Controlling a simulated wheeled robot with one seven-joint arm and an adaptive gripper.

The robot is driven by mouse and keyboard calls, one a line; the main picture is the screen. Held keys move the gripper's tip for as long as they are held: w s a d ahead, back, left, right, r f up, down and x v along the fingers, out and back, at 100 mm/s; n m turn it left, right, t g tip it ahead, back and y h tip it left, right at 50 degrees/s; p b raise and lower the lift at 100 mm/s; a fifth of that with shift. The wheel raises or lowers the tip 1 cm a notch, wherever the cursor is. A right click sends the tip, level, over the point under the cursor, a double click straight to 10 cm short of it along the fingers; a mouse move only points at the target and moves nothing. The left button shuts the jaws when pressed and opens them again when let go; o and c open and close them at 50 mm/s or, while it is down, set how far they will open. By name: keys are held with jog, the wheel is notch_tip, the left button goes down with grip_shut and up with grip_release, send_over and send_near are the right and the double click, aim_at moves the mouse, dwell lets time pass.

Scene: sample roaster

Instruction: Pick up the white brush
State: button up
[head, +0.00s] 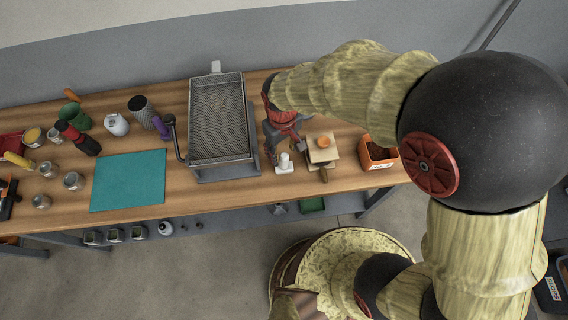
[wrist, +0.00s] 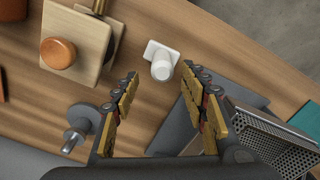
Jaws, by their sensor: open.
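The white brush (head: 285,164) looks like a small white flat piece with a rounded upright part, standing on the wooden table (head: 135,222). I cannot make out bristles. In the wrist view the brush (wrist: 162,62) is just beyond the gap between my fingertips, near the table edge. My gripper (wrist: 160,76) is open, with one finger to each side of the gap and nothing between them. In the head view my gripper (head: 287,147) is just behind the brush, fingers pointing down toward it. I cannot tell the exact height above the table.
A wooden block with an orange-brown knob (wrist: 59,53) stands left of the brush in the wrist view. A perforated metal tray (head: 217,115) is left of it in the head view. An orange bin (head: 377,153) is at right. A teal mat (head: 128,181) lies clear at left.

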aim_at(285, 166)
jog(key=f, duration=0.2)
jog(key=s+f+b, duration=0.1)
jog(key=f, duration=0.1)
jog(key=shift+d+f+b, duration=0.2)
jog(key=shift+f+b, duration=0.1)
jog(key=shift+f, duration=0.35)
jog(key=c, duration=0.3)
jog(key=c, duration=0.8)
grip_shut()
